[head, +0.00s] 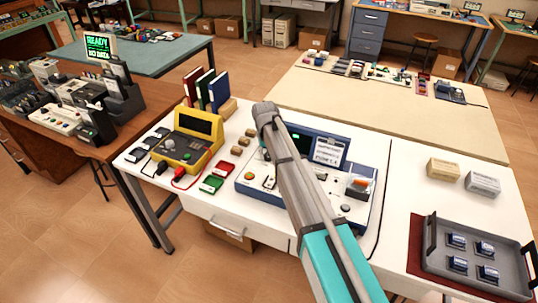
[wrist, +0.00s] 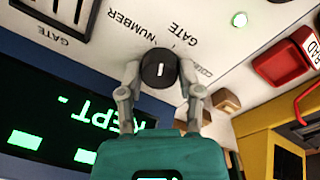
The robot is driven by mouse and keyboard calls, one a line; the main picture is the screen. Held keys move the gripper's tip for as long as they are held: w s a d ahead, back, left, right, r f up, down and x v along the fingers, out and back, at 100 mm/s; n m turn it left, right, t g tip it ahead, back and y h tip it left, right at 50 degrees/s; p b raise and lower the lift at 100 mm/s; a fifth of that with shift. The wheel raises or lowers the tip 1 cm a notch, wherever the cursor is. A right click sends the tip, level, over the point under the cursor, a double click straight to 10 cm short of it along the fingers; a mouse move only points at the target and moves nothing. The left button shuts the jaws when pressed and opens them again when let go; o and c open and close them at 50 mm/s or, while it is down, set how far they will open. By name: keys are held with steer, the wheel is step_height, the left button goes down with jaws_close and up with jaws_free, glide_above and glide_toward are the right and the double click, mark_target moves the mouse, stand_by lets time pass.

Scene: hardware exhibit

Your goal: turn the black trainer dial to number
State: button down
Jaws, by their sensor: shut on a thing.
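The trainer (head: 333,203) is a blue-framed unit with a white panel on the white table. My arm crosses in front of it in the head view and hides the dial and my gripper there. In the wrist view, the black dial (wrist: 159,69) is round, with a short white mark that stands nearly upright in the picture. The word NUMBER is printed to its upper left and GATE to its upper right. My gripper (wrist: 160,84) is shut on the dial, with a finger at each side.
The trainer's dark screen (wrist: 50,125) shows green lettering close beside my gripper. A yellow meter (head: 188,138), red and green holders, and small wooden blocks stand left of the trainer. A grey tray (head: 480,278) lies at right.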

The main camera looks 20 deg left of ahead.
steer(key=shift+n, duration=2)
steer(key=shift+c, duration=1.3)
jaws_free()
steer(key=shift+r, duration=0.1)
